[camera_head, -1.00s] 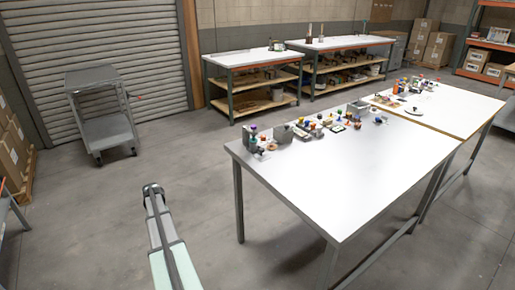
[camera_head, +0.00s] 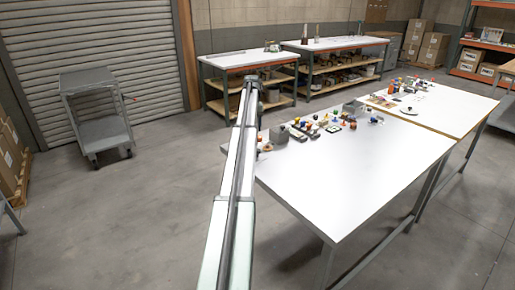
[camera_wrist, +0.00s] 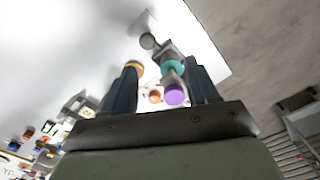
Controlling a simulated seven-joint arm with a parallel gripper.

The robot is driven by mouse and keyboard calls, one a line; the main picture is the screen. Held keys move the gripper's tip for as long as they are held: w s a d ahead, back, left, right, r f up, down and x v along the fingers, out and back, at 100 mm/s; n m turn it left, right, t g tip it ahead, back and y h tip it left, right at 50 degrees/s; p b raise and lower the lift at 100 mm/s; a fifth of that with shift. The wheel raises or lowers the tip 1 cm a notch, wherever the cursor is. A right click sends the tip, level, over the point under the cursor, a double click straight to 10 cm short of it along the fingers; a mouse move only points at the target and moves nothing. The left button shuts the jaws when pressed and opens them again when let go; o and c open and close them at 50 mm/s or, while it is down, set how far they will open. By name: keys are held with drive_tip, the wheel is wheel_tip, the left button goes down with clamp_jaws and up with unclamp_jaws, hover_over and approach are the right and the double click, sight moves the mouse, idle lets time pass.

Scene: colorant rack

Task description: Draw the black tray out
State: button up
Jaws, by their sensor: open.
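I cannot clearly pick out the black tray. A small dark, flat item (camera_head: 298,134) lies among the small things near the back edge of the near table; it is too small to tell whether it is the tray. My gripper (camera_wrist: 163,72) is open in the wrist view, its dark fingers apart. Between and beyond the fingers show a purple-topped piece (camera_wrist: 175,94), a teal one (camera_wrist: 173,68) and an orange one (camera_wrist: 155,97); I cannot tell their depth. Nothing is visibly held. In the head view my arm hides the table's left end.
The near white table (camera_head: 350,180) is clear across its front. Several small coloured items line its back edge, with a grey upright block (camera_head: 279,134) at the left. A second table (camera_head: 450,108) adjoins at the right. A grey cart (camera_head: 95,115) stands at the far left.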

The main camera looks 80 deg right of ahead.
sight(258, 149)
drive_tip(key=f, duration=0.4)
drive_tip(key=s+f, duration=0.1)
drive_tip(key=f, duration=0.3)
drive_tip(key=s+d+f, duration=0.1)
drive_tip(key=f, duration=0.3)
drive_tip(key=shift+s, duration=0.15)
clamp_jaws()
idle(0.6)
